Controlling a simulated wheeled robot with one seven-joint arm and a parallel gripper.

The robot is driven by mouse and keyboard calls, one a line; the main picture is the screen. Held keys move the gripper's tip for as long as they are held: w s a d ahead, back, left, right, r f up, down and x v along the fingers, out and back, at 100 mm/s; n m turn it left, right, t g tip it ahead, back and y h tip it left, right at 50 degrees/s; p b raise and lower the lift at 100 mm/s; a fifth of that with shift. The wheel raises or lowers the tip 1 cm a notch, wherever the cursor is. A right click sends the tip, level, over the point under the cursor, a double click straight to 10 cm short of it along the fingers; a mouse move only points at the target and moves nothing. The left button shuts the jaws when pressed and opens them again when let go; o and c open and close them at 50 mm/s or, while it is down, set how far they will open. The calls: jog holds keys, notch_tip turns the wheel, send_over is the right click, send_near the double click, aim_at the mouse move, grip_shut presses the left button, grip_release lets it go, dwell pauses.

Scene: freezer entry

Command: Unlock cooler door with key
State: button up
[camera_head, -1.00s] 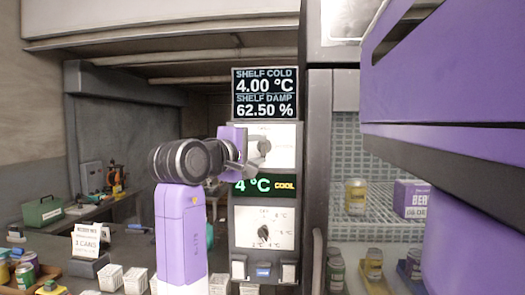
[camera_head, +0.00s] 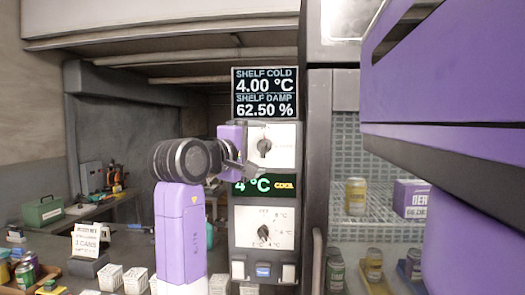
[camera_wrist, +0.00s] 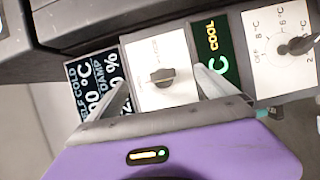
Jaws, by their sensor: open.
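The upper dial (camera_head: 264,147) is a dark knob on a white plate of the control panel, its label too small to read. It also shows in the wrist view (camera_wrist: 162,77), between my fingertips in the picture. My gripper (camera_head: 250,166) is open and empty, just left of and below this dial, apart from it as far as I can tell. In the wrist view its two grey fingers (camera_wrist: 162,88) are spread wide. The cooler (camera_head: 385,155), with mesh-backed shelves, stands right of the panel. A door handle (camera_head: 317,262) shows at its left edge. I see no key.
A lower temperature dial (camera_head: 265,236) sits below the green COOL display (camera_head: 283,185). A blue button (camera_head: 263,269) lies under it. A black screen (camera_head: 265,93) reads 4.00 °C and 62.50 %. Cans, white boxes and a green toolbox (camera_head: 43,211) occupy the left counter.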

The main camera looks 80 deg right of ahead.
jog(key=a, duration=0.9)
jog(key=shift+s, duration=0.4)
dwell(1.4)
dwell(0.6)
